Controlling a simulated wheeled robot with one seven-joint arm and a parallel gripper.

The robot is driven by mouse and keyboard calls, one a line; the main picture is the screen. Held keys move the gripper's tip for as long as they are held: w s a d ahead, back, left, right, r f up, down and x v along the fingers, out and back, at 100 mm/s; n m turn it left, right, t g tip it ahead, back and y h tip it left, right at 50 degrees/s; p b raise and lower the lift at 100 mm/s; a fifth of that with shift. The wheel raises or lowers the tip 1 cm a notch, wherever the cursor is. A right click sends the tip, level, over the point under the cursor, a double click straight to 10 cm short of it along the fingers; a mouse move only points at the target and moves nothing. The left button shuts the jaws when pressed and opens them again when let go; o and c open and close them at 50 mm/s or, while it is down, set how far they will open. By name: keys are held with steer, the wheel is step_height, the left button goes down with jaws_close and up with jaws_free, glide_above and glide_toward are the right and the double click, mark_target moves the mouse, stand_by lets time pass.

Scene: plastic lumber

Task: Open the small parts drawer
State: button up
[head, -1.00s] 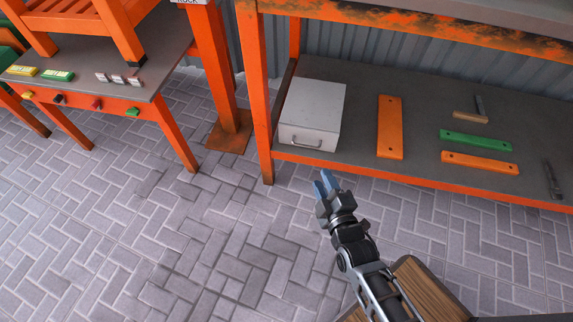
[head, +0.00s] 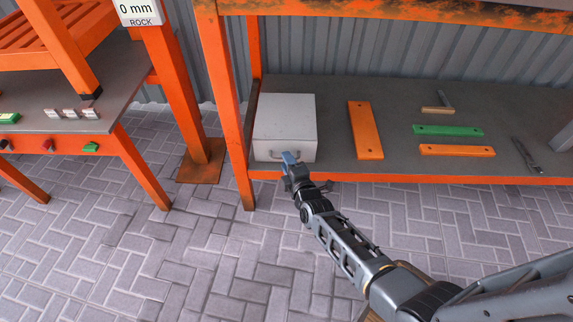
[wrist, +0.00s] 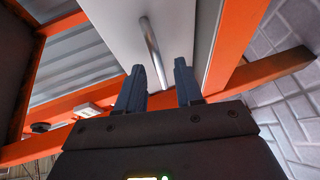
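The small parts drawer is a light grey box (head: 287,120) at the left end of the lower shelf. Its front has a thin metal bar handle (head: 268,156). My gripper (head: 289,157) is in front of the drawer, just right of the handle in the head view. In the wrist view my gripper (wrist: 160,80) has its two blue fingers apart with nothing held between them. Whether a finger touches the handle I cannot tell.
The orange shelf edge (head: 400,180) runs below the drawer, and an orange post (head: 232,110) stands left of it. Orange (head: 365,130) and green (head: 447,131) planks lie right on the shelf. An orange-legged table (head: 145,165) stands at left. Paved floor is open in front.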

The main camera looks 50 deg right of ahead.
steer(key=shift+w+d+f, duration=0.1)
steer(key=shift+w+d, duration=0.15)
steer(key=shift+w, duration=0.1)
jaws_close()
steer(key=shift+a, duration=0.1)
stand_by(1.2)
